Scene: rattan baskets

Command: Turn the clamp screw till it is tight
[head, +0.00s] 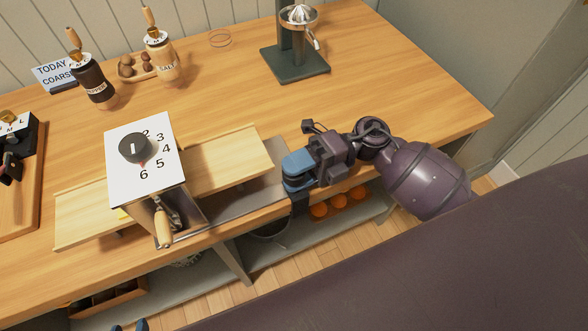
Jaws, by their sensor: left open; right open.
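A box-shaped device with a white numbered top (158,185) and a black dial (135,148) stands at the table's front edge. A metal crank-like part with a wooden handle (163,228) is on its front. I cannot tell for certain which part is the clamp screw. My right gripper (291,182) is open and empty, to the right of the device near the table edge, apart from the handle.
Wooden boards (225,163) extend on both sides of the device. Oranges (338,201) lie on a lower shelf.

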